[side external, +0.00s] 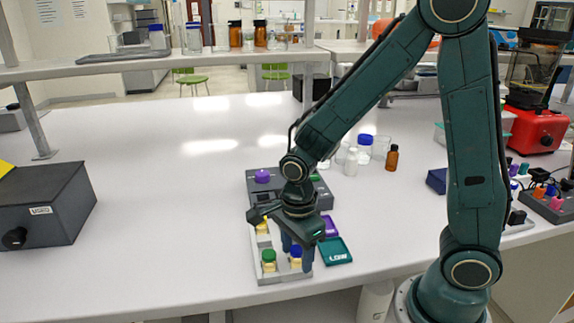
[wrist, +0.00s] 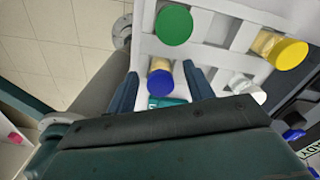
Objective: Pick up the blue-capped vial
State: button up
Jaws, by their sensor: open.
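The blue-capped vial (side external: 295,251) stands upright in the front right slot of the white rack (side external: 283,278). In the wrist view its blue cap (wrist: 160,82) shows with a yellowish body beyond it. My gripper (side external: 297,257) points down over this slot with its fingers apart. In the wrist view the fingers of my gripper (wrist: 160,84) lie left and right of the blue cap, with a visible gap at each side. The finger depth along the vial is hard to tell.
A green-capped vial (side external: 269,258) stands next to it in the rack, and a yellow-capped vial (side external: 263,226) stands farther back. A white-capped vial (wrist: 247,89) shows in the wrist view. A teal tray (side external: 336,251) lies right of the rack. A grey device (side external: 257,190) stands behind.

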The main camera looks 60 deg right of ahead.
aim_at(296, 248)
dwell(0.3)
jog(key=c, duration=1.1)
jog(key=shift+o, duration=0.2)
jog(key=shift+r, duration=0.15)
notch_tip(296, 248, up, 20)
jog(key=shift+w, duration=0.1)
dwell(0.5)
